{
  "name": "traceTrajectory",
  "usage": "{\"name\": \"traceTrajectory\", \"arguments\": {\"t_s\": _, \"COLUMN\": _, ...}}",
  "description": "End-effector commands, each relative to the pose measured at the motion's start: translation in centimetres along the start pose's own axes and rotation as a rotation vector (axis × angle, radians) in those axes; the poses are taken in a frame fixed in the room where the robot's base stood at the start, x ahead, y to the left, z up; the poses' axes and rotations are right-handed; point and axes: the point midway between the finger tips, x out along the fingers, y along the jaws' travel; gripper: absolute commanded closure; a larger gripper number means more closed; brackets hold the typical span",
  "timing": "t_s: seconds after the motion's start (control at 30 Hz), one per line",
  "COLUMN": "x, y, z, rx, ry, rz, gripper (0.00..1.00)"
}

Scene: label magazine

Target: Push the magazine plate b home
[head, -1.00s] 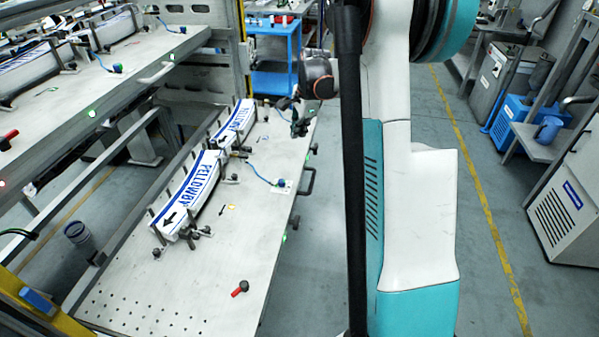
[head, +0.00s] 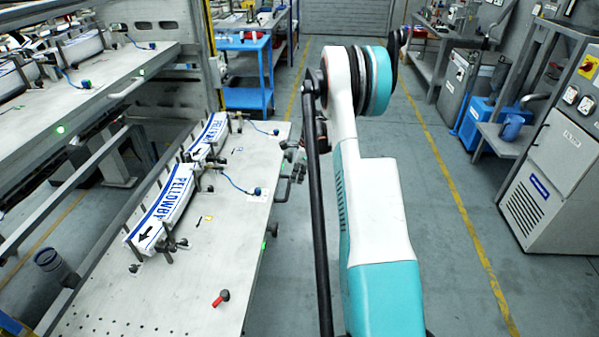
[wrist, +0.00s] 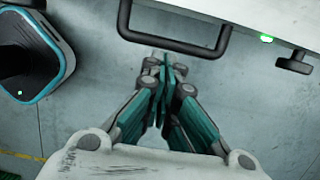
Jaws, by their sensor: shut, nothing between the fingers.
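In the head view my gripper (head: 292,160) is small and partly hidden beside the plate's edge.
Another plate (head: 95,95) with label stacks is higher at the left. A red-handled knob (head: 221,298) is on the near part of the lower plate. A blue cart (head: 247,75) stands behind. The floor right of my arm is clear up to the grey machine (head: 545,190).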

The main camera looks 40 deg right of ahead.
Motion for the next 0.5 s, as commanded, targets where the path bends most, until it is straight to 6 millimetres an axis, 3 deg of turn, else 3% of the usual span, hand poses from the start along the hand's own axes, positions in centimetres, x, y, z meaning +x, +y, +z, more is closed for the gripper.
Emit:
{"name": "traceTrajectory", "arguments": {"t_s": 0.13, "x": 3.2, "y": 0.0, "z": -0.1, "rx": 0.000, "ry": 0.000, "rz": 0.000, "gripper": 1.00}}
{"name": "traceTrajectory", "arguments": {"t_s": 0.3, "x": 3.6, "y": 0.0, "z": 2.4, "rx": -0.002, "ry": 0.000, "rz": 0.000, "gripper": 1.00}}
{"name": "traceTrajectory", "arguments": {"t_s": 0.5, "x": 3.8, "y": 0.0, "z": 3.7, "rx": -0.001, "ry": 0.000, "rz": -0.001, "gripper": 1.00}}
